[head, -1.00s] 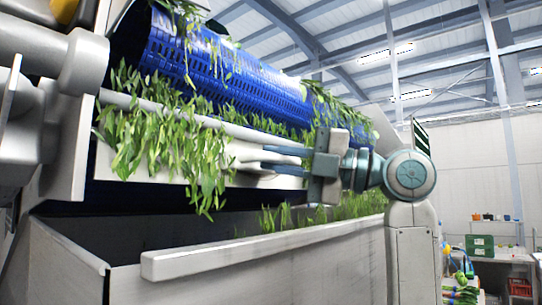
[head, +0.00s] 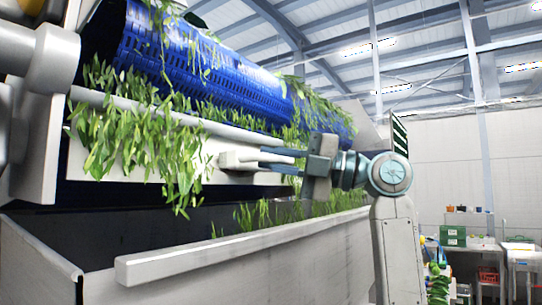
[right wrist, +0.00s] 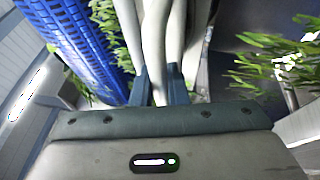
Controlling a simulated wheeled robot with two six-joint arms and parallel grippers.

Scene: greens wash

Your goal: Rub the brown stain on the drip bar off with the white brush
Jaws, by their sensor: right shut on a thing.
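My right gripper (head: 262,158) is shut on the white brush (head: 234,161), in front of the machine's pale lower face. In the right wrist view the gripper's fingers (right wrist: 158,88) pinch the brush's pale handle (right wrist: 156,50). The white drip bar (head: 225,131) seems to be the rail running below the blue drum, with green leaves draped over its left part. The brush is just below this rail; I cannot tell whether they touch. I cannot make out a brown stain; leaves hide part of the rail. My left gripper is out of view.
The blue perforated drum (head: 200,55) lies above the rail. Leaves (head: 150,135) hang down at the left. A trough with a thick white front edge (head: 240,243) stands below, with greens inside. A green crate (head: 452,236) is far right.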

